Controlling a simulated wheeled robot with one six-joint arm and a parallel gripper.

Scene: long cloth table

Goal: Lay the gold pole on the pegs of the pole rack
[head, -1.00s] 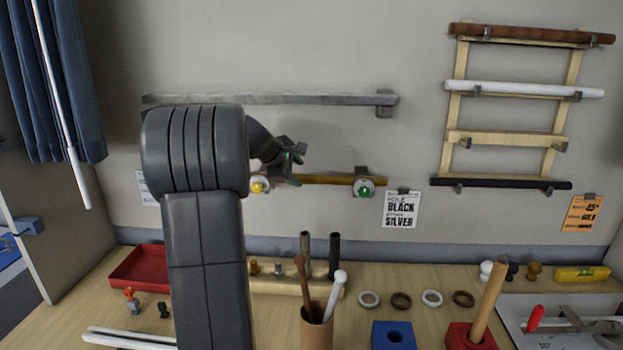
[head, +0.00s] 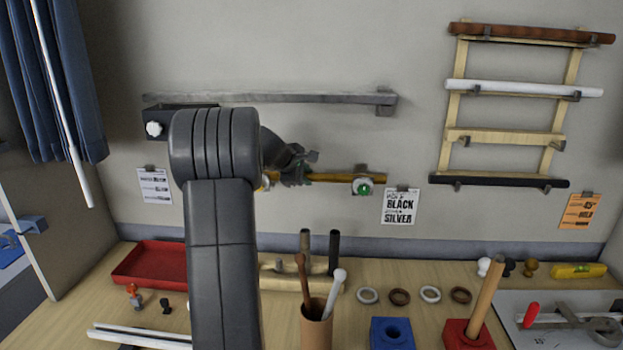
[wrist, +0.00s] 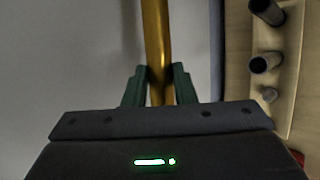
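My gripper (head: 297,172) is at the pole, partly behind my arm. In the wrist view, the gripper's two fingers (wrist: 160,88) sit close on both sides of the gold pole (wrist: 155,35) and appear shut on it. The pole's left end is hidden by my arm. The pole rack (head: 446,115) hangs on the right wall, holding a brown pole (head: 540,34), a white pole (head: 525,88) and a black pole (head: 500,180). Its third level has bare pegs (head: 558,146).
A long grey rail (head: 300,98) runs along the wall above the gold pole. A cup (head: 316,328) with sticks, a red block with a tilted wooden rod (head: 486,300), and a red tray (head: 160,265) stand on the table. The wall between pole and rack is clear except for paper cards.

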